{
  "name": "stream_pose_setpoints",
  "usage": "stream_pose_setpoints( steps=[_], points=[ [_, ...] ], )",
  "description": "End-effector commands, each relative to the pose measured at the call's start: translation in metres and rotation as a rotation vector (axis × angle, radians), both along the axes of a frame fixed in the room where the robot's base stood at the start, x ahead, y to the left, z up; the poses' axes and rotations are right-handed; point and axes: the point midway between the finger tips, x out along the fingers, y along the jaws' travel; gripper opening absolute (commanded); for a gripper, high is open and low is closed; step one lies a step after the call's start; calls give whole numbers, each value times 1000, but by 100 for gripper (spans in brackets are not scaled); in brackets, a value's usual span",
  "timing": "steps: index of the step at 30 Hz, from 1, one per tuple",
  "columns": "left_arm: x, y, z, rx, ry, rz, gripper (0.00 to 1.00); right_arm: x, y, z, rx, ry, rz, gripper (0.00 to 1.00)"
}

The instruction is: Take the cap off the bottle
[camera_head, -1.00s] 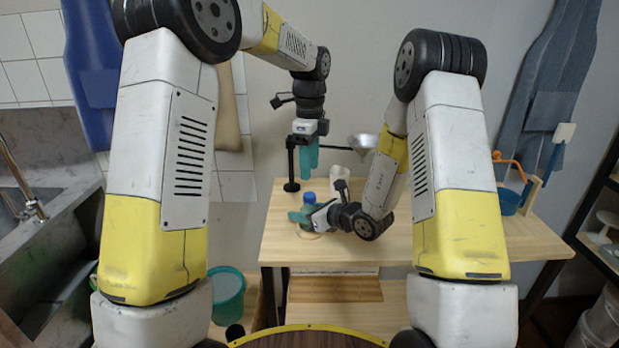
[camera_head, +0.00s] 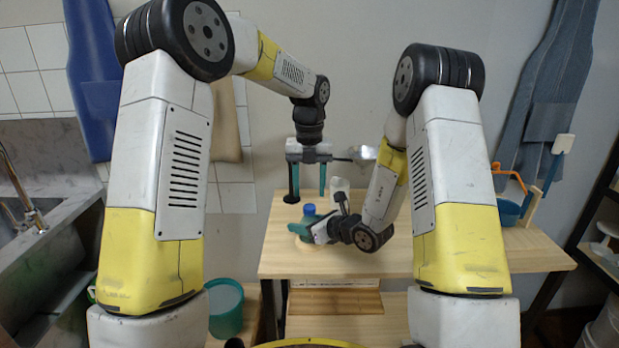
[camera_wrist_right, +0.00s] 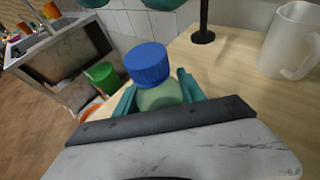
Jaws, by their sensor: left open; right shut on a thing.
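The bottle stands on the wooden table with its blue cap (camera_head: 309,209) on top. In the right wrist view the cap (camera_wrist_right: 147,64) sits on the pale green bottle (camera_wrist_right: 160,97). My right gripper (camera_head: 297,228) is shut on the bottle below the cap, with a teal finger on each side. The lower bottle is hidden by the gripper. My left gripper (camera_head: 309,190) points down above the cap, apart from it, with its teal fingers spread wide and nothing between them. Its fingertips also show at the top edge of the right wrist view.
A white mug (camera_wrist_right: 288,42) stands on the table behind the bottle. A black stand (camera_wrist_right: 203,30) rises behind it at the left. A teal bucket (camera_head: 226,307) is below the table's left side.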

Motion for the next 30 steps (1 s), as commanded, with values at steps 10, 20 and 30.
stream_pose_setpoints(
  steps=[10, 20, 30],
  points=[
    [0, -1, -44, 0, 0, 1, 48, 0, 0, 0, 1, -1, 0, 0],
    [0, 0, -48, -1, -1, 2, 48, 0, 0, 0, 1, -1, 0, 0],
    [0, 0, -48, -1, -1, 2, 0, 0, 0, 0, 1, -1, 0, 0]
  ],
)
